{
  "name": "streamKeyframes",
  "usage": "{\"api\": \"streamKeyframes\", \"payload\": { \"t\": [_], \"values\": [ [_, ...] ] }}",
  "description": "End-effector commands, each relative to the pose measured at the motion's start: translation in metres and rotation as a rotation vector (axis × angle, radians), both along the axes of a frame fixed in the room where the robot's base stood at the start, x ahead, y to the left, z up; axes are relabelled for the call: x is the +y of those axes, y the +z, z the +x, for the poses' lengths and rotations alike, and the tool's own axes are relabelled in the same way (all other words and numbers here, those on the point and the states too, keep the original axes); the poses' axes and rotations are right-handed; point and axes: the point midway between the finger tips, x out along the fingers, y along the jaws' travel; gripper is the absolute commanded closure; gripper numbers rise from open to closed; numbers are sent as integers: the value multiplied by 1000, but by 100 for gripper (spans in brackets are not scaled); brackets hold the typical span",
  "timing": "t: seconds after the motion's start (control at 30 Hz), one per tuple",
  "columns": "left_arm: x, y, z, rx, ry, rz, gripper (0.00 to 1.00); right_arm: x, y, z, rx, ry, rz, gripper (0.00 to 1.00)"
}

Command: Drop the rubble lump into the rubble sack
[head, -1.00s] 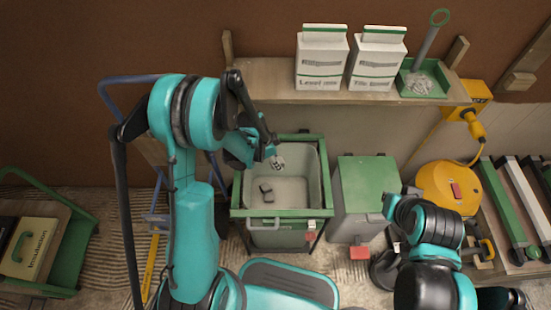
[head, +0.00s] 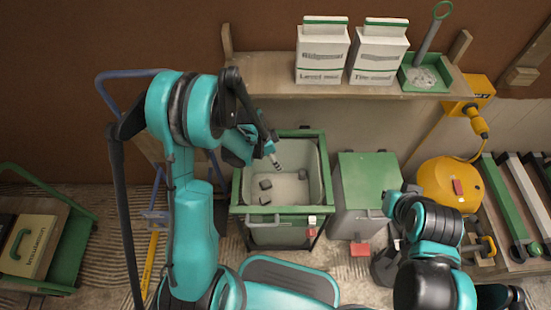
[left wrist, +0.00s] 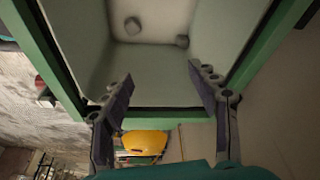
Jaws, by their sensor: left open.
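The rubble sack (head: 323,170) is a pale grey bin-like container in a green frame, open at the top.
A grey bin with a green lid (head: 368,168) stands just right of the sack. A shelf (head: 270,80) behind carries two white bags (head: 321,55) (head: 377,55) and a green dustpan (head: 425,76). A green crate (head: 62,262) stands at far left.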

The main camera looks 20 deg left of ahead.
Motion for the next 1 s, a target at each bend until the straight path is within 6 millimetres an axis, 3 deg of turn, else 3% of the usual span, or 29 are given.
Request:
{"api": "streamKeyframes", "payload": {
  "t": [0.5,0.7,1.0],
  "values": [
    [24,92,-16,0,0,0,40,0,0,0,0,0,0,100],
    [27,105,-19,0,0,0,40,0,0,0,0,0,0,100],
    [27,106,-19,0,0,0,40,0,0,0,0,0,0,100]
  ]
}}
